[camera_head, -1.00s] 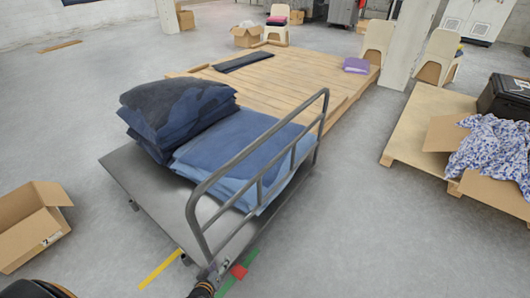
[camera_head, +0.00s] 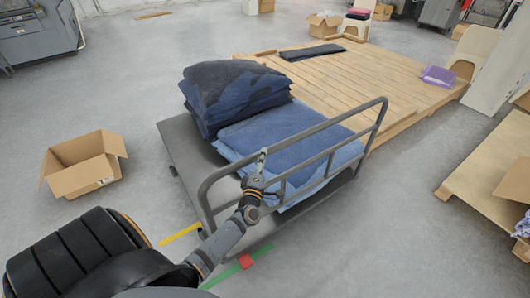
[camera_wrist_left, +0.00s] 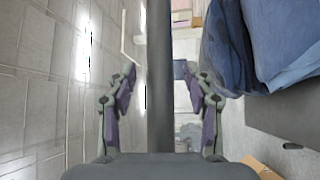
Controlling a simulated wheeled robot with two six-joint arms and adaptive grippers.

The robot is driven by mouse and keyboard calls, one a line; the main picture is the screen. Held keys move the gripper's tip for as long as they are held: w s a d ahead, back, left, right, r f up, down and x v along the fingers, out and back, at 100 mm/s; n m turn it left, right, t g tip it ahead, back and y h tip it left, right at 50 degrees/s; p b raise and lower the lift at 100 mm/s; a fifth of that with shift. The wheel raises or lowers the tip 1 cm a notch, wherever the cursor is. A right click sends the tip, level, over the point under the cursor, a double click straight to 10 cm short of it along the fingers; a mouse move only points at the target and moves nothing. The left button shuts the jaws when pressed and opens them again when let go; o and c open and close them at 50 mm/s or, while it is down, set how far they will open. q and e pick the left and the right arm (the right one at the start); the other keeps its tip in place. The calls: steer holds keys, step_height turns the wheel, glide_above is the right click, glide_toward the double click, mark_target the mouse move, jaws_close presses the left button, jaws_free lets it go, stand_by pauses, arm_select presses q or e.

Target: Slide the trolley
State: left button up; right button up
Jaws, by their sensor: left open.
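The trolley has a dark grey flat bed (camera_head: 185,150) and a grey tubular handle frame (camera_head: 345,111) along its near right side. Stacks of folded dark blue cloth (camera_head: 235,90) and lighter blue cloth (camera_head: 270,135) lie on the bed. My left gripper (camera_head: 260,163) is at the upper rail of the handle, towards its near left end. In the left wrist view the gripper (camera_wrist_left: 158,72) is open, with a dark bar (camera_wrist_left: 160,115) running between its fingers, apparently the handle rail. I cannot tell whether the fingers touch it. My right gripper is not in view.
A low wooden platform (camera_head: 350,85) stands just beyond the trolley. An open cardboard box (camera_head: 85,165) lies on the floor to the left. Yellow (camera_head: 180,234), red (camera_head: 246,261) and green (camera_head: 262,250) floor marks lie near the trolley. A pallet (camera_head: 490,165) is at the right.

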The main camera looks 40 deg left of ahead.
arm_select(q)
steer(key=shift+x, duration=1.45)
steer(key=shift+a, duration=0.1)
steer(key=shift+s, duration=0.1)
jaws_close()
